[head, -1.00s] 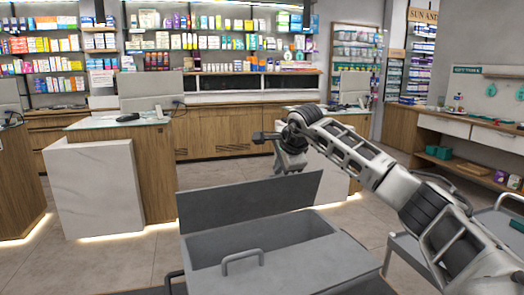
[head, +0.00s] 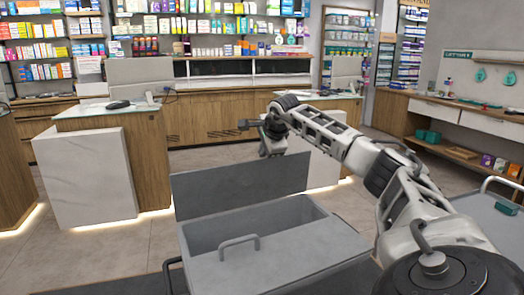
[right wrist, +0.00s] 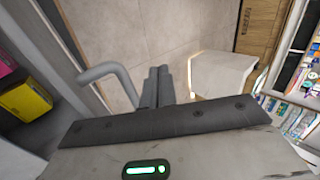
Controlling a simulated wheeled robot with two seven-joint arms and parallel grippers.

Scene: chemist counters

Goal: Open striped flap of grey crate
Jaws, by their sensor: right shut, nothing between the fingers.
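The grey crate (head: 197,273) stands in front of me at the bottom of the head view. A broad dark grey flap (head: 240,186) stands raised at its far edge, leaning back. The far part of the crate is uncovered, and its grey inside shows. A nearer grey lid panel (head: 290,262) with a bar handle (head: 239,243) lies flat. I see no stripes on either panel. My right gripper (head: 243,124) is above and beyond the raised flap, apart from it. Its fingers also show in the right wrist view (right wrist: 157,73), closed together and empty. My left gripper is out of view.
A white and wood counter (head: 88,175) stands at left, and stocked shelves line the back wall. A grey table or cart with a rail (head: 493,180) stands at right. A bent grey bar (right wrist: 112,75) shows near the fingers in the wrist view. Open floor lies between.

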